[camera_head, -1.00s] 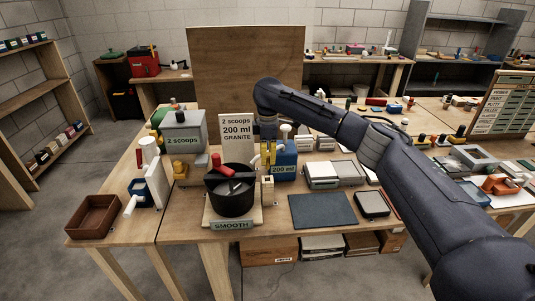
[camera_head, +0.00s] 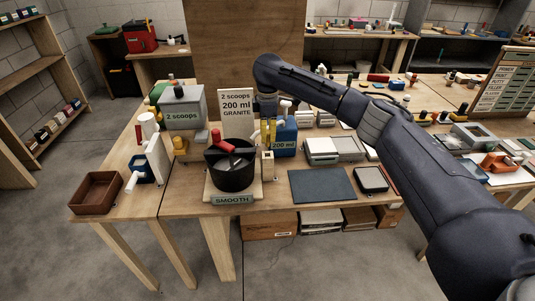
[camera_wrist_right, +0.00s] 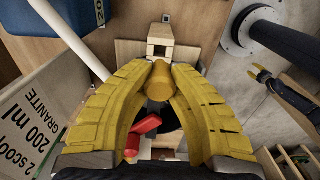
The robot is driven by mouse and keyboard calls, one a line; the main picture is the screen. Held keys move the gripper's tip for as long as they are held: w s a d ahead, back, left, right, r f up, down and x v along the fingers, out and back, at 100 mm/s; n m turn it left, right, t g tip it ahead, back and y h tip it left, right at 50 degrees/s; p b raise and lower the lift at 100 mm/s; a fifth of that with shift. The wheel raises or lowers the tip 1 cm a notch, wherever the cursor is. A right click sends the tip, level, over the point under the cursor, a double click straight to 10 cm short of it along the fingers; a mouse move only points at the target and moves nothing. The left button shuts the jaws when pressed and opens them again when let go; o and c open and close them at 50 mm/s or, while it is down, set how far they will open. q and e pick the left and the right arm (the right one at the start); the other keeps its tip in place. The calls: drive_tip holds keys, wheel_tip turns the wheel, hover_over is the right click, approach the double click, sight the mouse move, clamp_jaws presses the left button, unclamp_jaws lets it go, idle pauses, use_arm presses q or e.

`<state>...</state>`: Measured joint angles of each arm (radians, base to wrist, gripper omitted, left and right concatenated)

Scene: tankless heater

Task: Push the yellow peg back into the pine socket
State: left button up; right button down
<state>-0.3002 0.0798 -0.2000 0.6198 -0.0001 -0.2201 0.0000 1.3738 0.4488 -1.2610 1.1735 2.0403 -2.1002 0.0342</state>
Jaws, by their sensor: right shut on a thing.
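My right gripper (camera_wrist_right: 160,72) has yellow ribbed fingers, shut on the yellow peg (camera_wrist_right: 159,82), which is seen end-on in the right wrist view. The pine socket (camera_wrist_right: 177,33) is a small light wood block with a dark square opening, just beyond the fingertips. In the head view the right gripper (camera_head: 268,132) is above the pine socket (camera_head: 267,168), beside the black bowl. Whether the peg touches the socket cannot be told.
A black bowl (camera_head: 232,178) with a red-handled tool stands just left of the socket. A blue 200 ml jug (camera_head: 286,146) is close on the right, and a granite sign (camera_head: 236,112) stands behind. A dark mat (camera_head: 322,186) lies clear at the front right.

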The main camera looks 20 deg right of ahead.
sight(268, 146)
drive_tip(key=shift+f, duration=0.25)
drive_tip(key=shift+f, duration=1.45)
drive_tip(key=shift+f, duration=1.45)
idle(1.8)
drive_tip(key=c, duration=1.3)
unclamp_jaws()
drive_tip(key=shift+r, duration=6)
drive_tip(key=shift+d, duration=0.1)
